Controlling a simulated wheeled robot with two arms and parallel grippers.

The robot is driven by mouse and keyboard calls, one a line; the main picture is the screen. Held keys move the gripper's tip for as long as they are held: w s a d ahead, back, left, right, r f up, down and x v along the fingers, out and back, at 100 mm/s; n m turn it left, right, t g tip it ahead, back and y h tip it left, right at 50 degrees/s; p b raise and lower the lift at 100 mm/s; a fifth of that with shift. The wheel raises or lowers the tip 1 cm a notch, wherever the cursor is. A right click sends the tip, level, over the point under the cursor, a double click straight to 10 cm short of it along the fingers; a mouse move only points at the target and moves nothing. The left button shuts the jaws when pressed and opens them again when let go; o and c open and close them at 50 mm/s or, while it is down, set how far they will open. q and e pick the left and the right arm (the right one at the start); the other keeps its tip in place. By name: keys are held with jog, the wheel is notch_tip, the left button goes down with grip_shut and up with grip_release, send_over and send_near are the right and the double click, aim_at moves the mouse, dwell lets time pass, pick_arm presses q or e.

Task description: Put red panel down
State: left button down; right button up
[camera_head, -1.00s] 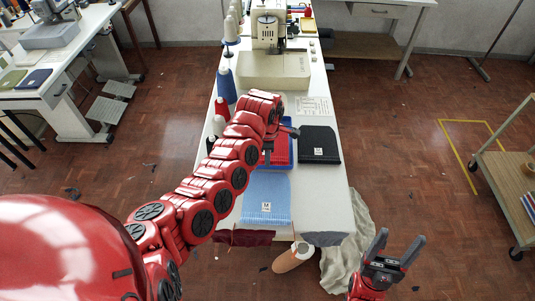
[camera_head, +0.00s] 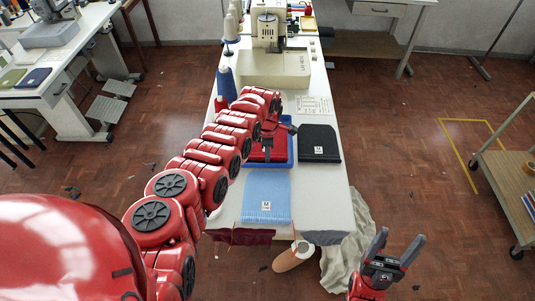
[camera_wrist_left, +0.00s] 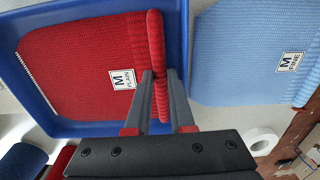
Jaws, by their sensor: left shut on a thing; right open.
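The red knit panel (camera_wrist_left: 85,60), with a white "M PLAIN" label, lies flat over most of its area in the blue tray (camera_wrist_left: 180,40) in the left wrist view. My left gripper (camera_wrist_left: 160,92) is shut on its ribbed edge, which stands up between the fingers. In the head view the left gripper (camera_head: 276,142) is over the tray (camera_head: 289,160), and my arm hides much of the tray and panel. My right gripper (camera_head: 400,246) is open and empty, off the table's front right corner.
A light blue panel (camera_head: 266,190) lies in front of the tray, and a black panel (camera_head: 319,142) lies to its right. The sewing machine (camera_head: 275,60) stands behind, with thread cones along the left edge. Bare white tabletop (camera_head: 322,190) is at the front right.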

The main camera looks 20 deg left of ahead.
pick_arm(q)
jog(key=c, duration=1.2)
grip_release()
jog(key=shift+f, duration=0.15)
jog(key=shift+c, duration=0.2)
jog(key=shift+o, duration=0.9)
